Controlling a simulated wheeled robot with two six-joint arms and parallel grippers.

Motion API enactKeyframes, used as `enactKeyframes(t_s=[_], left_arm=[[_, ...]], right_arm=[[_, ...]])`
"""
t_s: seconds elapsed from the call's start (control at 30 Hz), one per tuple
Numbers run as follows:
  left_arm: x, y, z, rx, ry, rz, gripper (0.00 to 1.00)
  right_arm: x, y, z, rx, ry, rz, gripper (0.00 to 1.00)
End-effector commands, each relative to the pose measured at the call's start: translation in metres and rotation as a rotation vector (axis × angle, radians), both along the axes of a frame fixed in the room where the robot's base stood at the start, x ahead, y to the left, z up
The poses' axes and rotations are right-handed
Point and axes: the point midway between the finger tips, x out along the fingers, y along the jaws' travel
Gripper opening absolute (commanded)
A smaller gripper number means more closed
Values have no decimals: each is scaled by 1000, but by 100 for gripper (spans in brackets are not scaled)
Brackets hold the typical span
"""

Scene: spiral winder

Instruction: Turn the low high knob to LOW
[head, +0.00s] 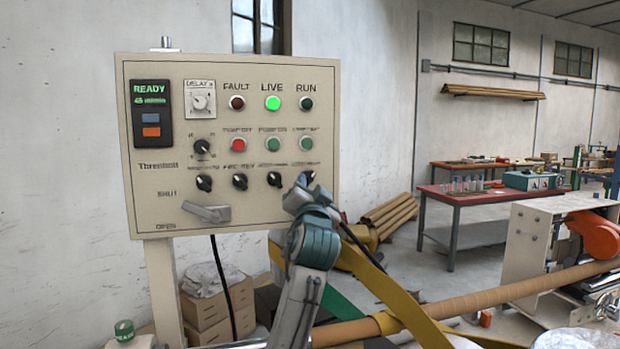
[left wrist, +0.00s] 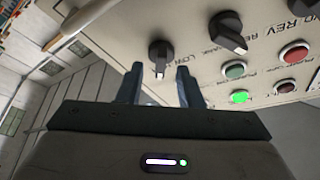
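The low high knob (left wrist: 158,55) is a small black knob on the beige control panel (left wrist: 260,55), with a partly hidden "LOW H…" label beside it in the left wrist view. In the head view the knob (head: 308,177) is the rightmost of the bottom knob row, partly covered by my gripper. I cannot tell for sure which way it points. My left gripper (left wrist: 159,71) is open, its two fingers apart on either side of the knob's line, with nothing held between them. It also shows in the head view (head: 303,188), close in front of the panel. My right gripper is out of view.
Other black knobs (head: 240,181) sit left of the low high knob, with buttons and lamps (head: 306,143) above. A grey shut/open lever (head: 207,213) sticks out at lower left. A brown tube (head: 500,293) and yellow belt (head: 400,312) lie right of my arm.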

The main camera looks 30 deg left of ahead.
Motion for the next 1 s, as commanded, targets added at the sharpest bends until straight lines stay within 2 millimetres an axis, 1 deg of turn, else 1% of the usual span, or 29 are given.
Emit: enactKeyframes(t_s=[0.03,0.2,0.47,0.5,0.57,0.6,0.67,0.87,1.0], left_arm=[[5,4,4,1,2,1,33],[14,10,6,0,0,0,33],[15,11,6,0,0,0,33],[15,11,6,0,0,0,31],[15,11,6,0,0,0,19],[15,11,6,0,0,0,11],[15,11,6,0,0,0,0],[15,11,5,-2,-2,0,0],[15,11,3,-16,-17,0,0]], right_arm=[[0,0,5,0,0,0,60],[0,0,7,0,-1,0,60],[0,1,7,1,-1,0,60],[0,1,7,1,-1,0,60],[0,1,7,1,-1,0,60],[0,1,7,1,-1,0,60],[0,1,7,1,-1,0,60],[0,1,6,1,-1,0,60],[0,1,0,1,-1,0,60]])
